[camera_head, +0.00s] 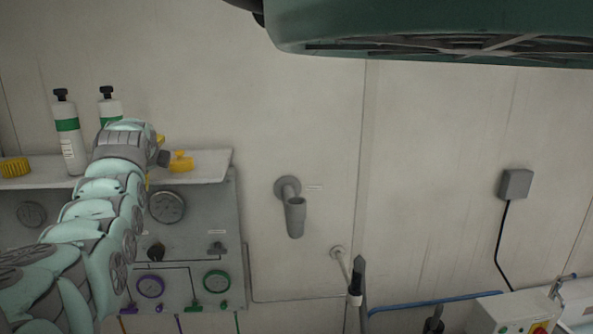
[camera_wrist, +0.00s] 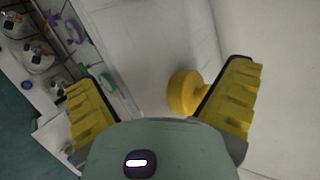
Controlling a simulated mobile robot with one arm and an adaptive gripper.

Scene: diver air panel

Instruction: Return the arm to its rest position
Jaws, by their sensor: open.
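My arm (camera_head: 105,205) reaches up from the lower left of the head view, in front of the grey air panel. Its end is raised at the shelf's height, and the fingers are mostly hidden behind the wrist there. In the wrist view my gripper (camera_wrist: 164,82) is open, its two yellow ridged fingers spread wide. A yellow knob-like piece (camera_wrist: 185,93) shows between them, close to the right finger; I cannot tell whether they touch. A yellow piece (camera_head: 181,162) also sits on the shelf just right of my wrist in the head view.
The shelf (camera_head: 208,166) tops the panel (camera_head: 190,255) with its gauges and valves. Two bottles (camera_head: 68,135) (camera_head: 110,106) and a yellow ribbed cap (camera_head: 15,167) stand there. A grey wall holder (camera_head: 293,210) is to the right. The wall between is bare.

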